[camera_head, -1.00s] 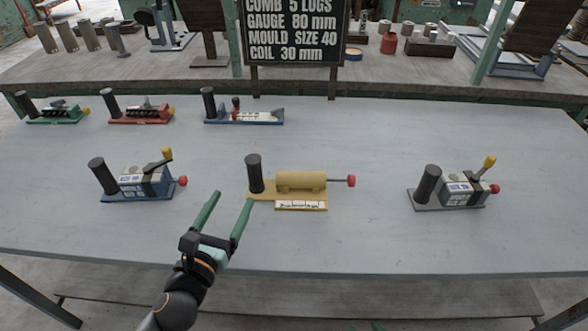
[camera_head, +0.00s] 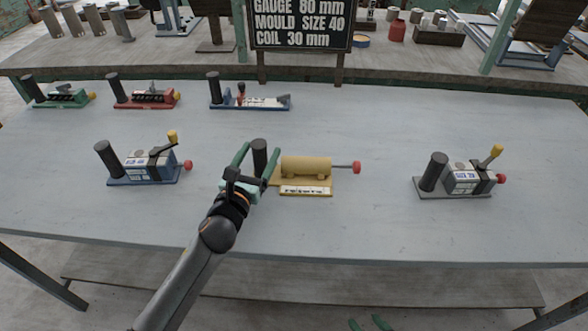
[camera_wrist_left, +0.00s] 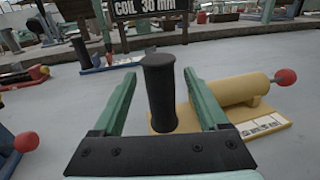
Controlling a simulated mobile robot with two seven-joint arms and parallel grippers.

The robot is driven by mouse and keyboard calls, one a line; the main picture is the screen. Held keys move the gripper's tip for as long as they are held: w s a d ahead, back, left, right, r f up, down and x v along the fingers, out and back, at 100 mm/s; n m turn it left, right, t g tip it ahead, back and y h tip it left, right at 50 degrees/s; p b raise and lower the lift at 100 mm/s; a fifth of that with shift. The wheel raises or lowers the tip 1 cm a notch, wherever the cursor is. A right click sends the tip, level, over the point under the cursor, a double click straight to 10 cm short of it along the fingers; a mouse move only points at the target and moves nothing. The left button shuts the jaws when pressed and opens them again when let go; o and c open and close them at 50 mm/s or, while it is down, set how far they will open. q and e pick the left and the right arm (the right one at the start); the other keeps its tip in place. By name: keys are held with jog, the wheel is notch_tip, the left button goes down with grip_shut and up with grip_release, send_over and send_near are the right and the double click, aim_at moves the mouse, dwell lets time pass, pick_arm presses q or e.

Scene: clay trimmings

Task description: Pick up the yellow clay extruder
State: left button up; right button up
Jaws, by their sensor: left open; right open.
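The yellow clay extruder (camera_head: 306,167) lies on the grey table, with a yellow barrel, a rod with a red knob at its right and a labelled base. Its upright black handle (camera_head: 260,158) stands at its left end. My left gripper (camera_head: 258,156) is open, with its green fingers on either side of the handle. In the left wrist view the handle (camera_wrist_left: 160,92) stands between the spread fingers, with a gap on each side. The extruder's barrel (camera_wrist_left: 228,88) is to the right, partly behind the right finger. My right gripper (camera_head: 370,323) barely shows at the bottom edge, open and empty.
A blue extruder (camera_head: 143,168) stands to the left and a grey one (camera_head: 460,180) to the right. Green (camera_head: 62,97), red (camera_head: 146,97) and blue-based (camera_head: 250,101) tools line the back. A black sign (camera_head: 300,25) stands behind. The table front is clear.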

pick_arm(q)
jog(key=shift+w+d, duration=0.1)
jog(key=shift+w, duration=0.3)
grip_shut()
dwell(0.4)
dwell(0.7)
jog(key=shift+r, duration=0.15)
